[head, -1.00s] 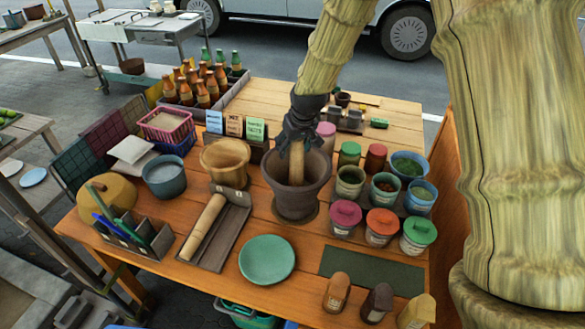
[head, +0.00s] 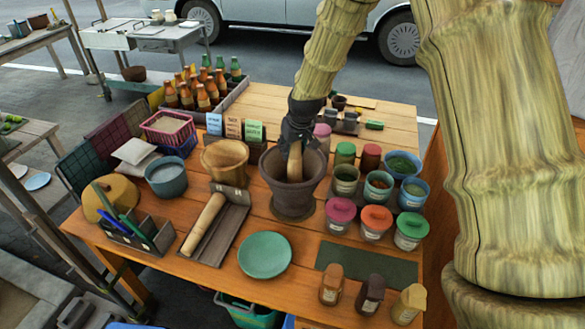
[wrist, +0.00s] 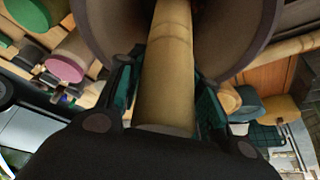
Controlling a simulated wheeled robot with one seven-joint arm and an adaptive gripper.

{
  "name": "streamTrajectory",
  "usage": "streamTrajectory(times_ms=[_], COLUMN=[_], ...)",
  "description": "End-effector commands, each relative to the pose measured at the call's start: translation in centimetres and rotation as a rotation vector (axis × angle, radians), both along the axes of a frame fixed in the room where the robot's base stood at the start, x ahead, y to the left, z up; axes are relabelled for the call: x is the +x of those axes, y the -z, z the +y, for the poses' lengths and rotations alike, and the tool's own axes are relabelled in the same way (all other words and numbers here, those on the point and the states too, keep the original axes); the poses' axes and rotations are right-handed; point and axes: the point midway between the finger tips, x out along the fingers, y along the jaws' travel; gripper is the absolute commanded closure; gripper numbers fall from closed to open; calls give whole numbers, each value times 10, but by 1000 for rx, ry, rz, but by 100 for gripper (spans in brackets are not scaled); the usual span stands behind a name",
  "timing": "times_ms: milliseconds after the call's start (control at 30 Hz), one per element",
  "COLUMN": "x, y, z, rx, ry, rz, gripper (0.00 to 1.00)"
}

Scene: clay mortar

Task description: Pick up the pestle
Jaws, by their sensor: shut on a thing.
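The pestle (head: 295,161) is a light wooden rod standing in the dark clay mortar (head: 292,196) near the middle of the table. Its lower end is inside the bowl. My gripper (head: 297,140) reaches down from above and is shut on the upper part of the pestle. In the wrist view the pestle (wrist: 168,65) runs between the two fingers (wrist: 166,100) into the mortar (wrist: 245,35). The pestle's tip is hidden in the head view.
Lidded jars (head: 376,222) and spice pots stand close on the right. A wooden pot (head: 225,162) and a tray with a rolling pin (head: 203,224) are on the left. A green plate (head: 265,255) lies in front, and bottles (head: 203,92) stand behind.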

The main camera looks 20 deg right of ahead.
Motion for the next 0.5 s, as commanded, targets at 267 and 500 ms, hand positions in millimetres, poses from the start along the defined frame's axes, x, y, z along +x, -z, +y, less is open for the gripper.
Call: streamTrajectory(times_ms=[267,500], x=[1,1], y=[-7,-36], z=[1,1], rx=[0,0], ry=[-1,-1], rz=[-2,-4], gripper=[100,100])
